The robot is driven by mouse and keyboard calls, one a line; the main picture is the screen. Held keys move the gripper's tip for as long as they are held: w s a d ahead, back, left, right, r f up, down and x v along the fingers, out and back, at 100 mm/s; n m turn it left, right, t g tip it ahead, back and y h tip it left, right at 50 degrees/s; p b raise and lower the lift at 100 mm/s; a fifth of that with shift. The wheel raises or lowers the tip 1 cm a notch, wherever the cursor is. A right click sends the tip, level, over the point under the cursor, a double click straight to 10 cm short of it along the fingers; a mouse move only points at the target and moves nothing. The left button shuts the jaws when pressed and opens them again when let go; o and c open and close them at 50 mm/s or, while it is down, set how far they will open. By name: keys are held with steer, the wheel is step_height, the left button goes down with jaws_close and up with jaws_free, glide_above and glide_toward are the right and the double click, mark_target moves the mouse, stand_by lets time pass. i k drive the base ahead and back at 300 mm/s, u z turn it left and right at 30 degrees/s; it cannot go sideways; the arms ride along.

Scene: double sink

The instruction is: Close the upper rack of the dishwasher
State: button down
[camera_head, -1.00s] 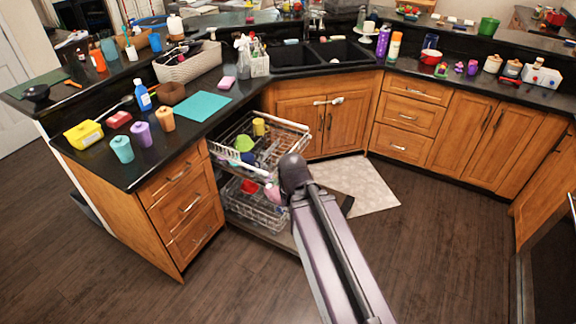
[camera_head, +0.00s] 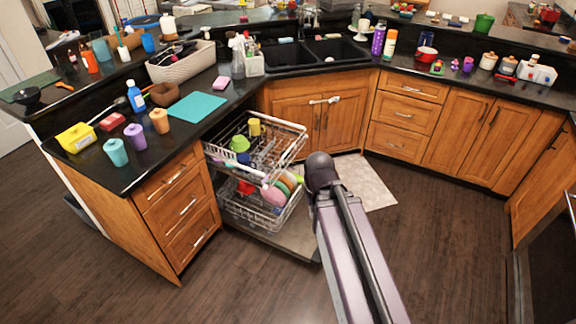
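The upper rack (camera_head: 291,153) of the dishwasher is a white wire basket, pulled out from under the counter. It holds a yellow cup (camera_head: 254,127), a green bowl (camera_head: 239,143) and some smaller items. The lower rack (camera_head: 240,207) is also out beneath it, with a red item and several coloured plates (camera_head: 275,195). The dishwasher door (camera_head: 290,240) lies folded down below the racks. My arm, with a dark rounded joint, reaches up from the lower right and ends just right of the racks. My gripper does not show, so I cannot tell its contact with the rack.
A counter with drawers (camera_head: 178,208) stands left of the racks, with several cups and a teal mat (camera_head: 190,107) on top. The double sink (camera_head: 335,50) is behind. A pale floor mat (camera_head: 370,188) lies behind my arm. The wooden floor at right is clear.

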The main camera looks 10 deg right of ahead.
mark_target(242, 178)
steer(key=u, duration=0.05)
steer(key=i, duration=1)
steer(key=z, duration=0.05)
